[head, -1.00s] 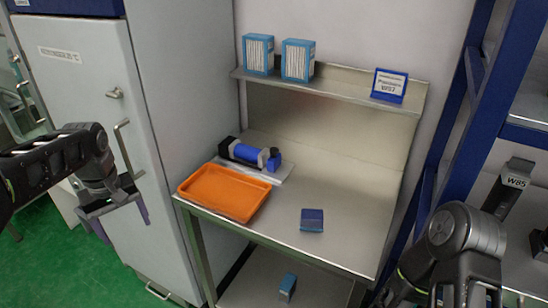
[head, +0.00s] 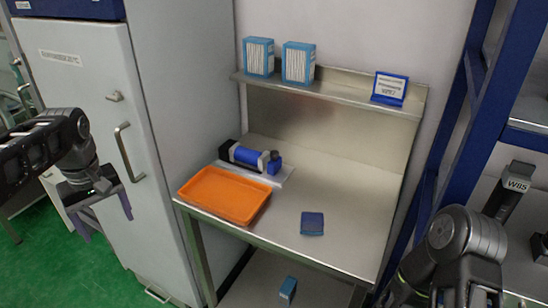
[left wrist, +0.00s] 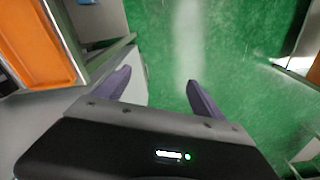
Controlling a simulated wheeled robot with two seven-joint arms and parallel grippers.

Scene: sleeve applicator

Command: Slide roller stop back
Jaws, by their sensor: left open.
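The sleeve applicator (head: 250,156) lies on a pale base plate (head: 283,176) at the back left of the metal table in the head view. It is a roller with black, white and blue sections. A blue block (head: 274,163) stands at its right end; I cannot tell for certain whether this is the roller stop. My left gripper (head: 104,226) is open and empty, pointing down in front of the grey cabinet, left of and well apart from the applicator. Its two purple fingers (left wrist: 160,91) are spread over green floor in the left wrist view. My right gripper is not visible.
An orange tray (head: 222,221) sits in front of the applicator, and its edge shows in the left wrist view (left wrist: 36,52). A small blue box (head: 312,224) lies on the table's right. A shelf (head: 340,87) above holds boxes and a sign. The grey cabinet (head: 85,110) stands left.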

